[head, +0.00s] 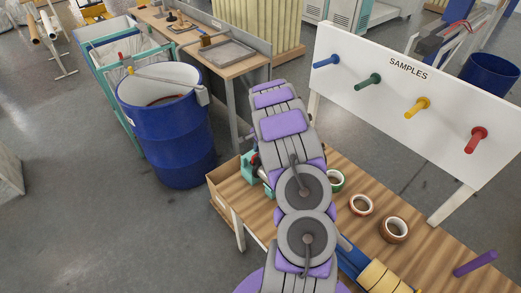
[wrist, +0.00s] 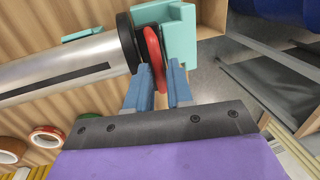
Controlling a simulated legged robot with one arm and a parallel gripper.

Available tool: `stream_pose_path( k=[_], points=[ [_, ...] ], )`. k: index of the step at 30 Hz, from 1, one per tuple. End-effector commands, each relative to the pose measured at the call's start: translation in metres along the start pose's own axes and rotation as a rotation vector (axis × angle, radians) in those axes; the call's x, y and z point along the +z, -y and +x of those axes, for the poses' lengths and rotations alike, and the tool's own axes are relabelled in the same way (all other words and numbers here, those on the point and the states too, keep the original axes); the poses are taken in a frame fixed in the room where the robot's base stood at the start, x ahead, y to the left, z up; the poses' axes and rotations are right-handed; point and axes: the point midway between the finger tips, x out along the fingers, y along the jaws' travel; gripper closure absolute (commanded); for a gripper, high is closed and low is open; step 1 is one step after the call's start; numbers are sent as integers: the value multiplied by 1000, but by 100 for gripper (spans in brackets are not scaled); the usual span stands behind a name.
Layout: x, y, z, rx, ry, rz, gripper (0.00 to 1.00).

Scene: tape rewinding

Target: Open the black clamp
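In the wrist view, a black ring-shaped part (wrist: 127,42), which looks like the black clamp, sits at the right end of a silver cylinder (wrist: 60,72). The two blue-grey fingers of my gripper (wrist: 160,70) lie on either side of the red piece's lower part. I cannot tell whether they press on it. In the head view my arm hides most of this; parts of the teal bracket (head: 247,165) show left of the arm.
Tape rolls, one green (head: 336,181), one red-brown (head: 361,205) and one brown (head: 394,230), lie on the wooden table (head: 345,163). A purple rod (head: 475,263) lies nearby. The SAMPLES board (head: 390,80) stands behind. A blue barrel (head: 170,135) stands left of the arm.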

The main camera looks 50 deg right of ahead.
Motion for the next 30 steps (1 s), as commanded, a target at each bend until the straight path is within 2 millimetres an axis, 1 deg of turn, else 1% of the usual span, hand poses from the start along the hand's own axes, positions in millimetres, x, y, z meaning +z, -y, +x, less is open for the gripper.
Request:
stream_pose_path(
  k=[1,6,24,30],
  points=[
    [1,0,-1,0,-1,-1,84],
    [-1,0,1,1,3,-1,100],
    [-10,0,6,4,12,2,100],
    [-18,1,4,-1,48,12,100]
  ],
)
